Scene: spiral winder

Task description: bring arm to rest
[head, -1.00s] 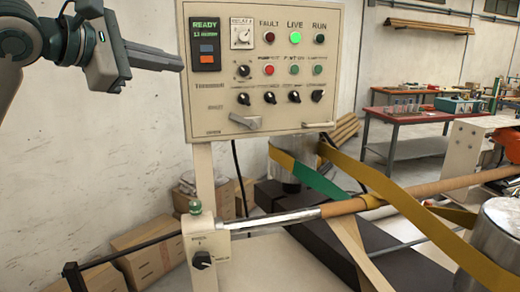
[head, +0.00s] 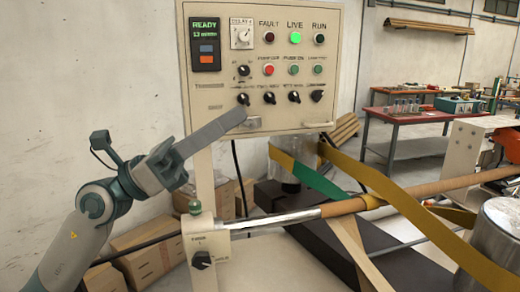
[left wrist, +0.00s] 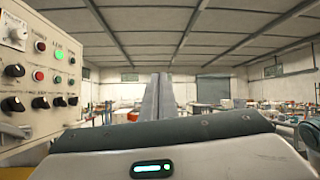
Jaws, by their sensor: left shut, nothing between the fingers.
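My left gripper (head: 234,117) is shut and empty. In the head view its fingers reach up and to the right, overlapping the lower left part of the control panel (head: 218,152), by the grey lever handle (head: 253,124). I cannot tell whether they touch it. In the left wrist view the shut fingers (left wrist: 158,95) point away into the room, with the panel (left wrist: 35,75) at the left. The panel's display reads READY and its green LIVE lamp (head: 295,37) is lit. My right gripper is in neither view.
A winder with a brown tube (head: 430,188) and yellow and green belts (head: 318,183) stands below and right of the panel. A box with a black knob (head: 201,259) holds the shaft end. Cardboard boxes (head: 150,262) lie by the wall. A red table (head: 410,116) stands behind.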

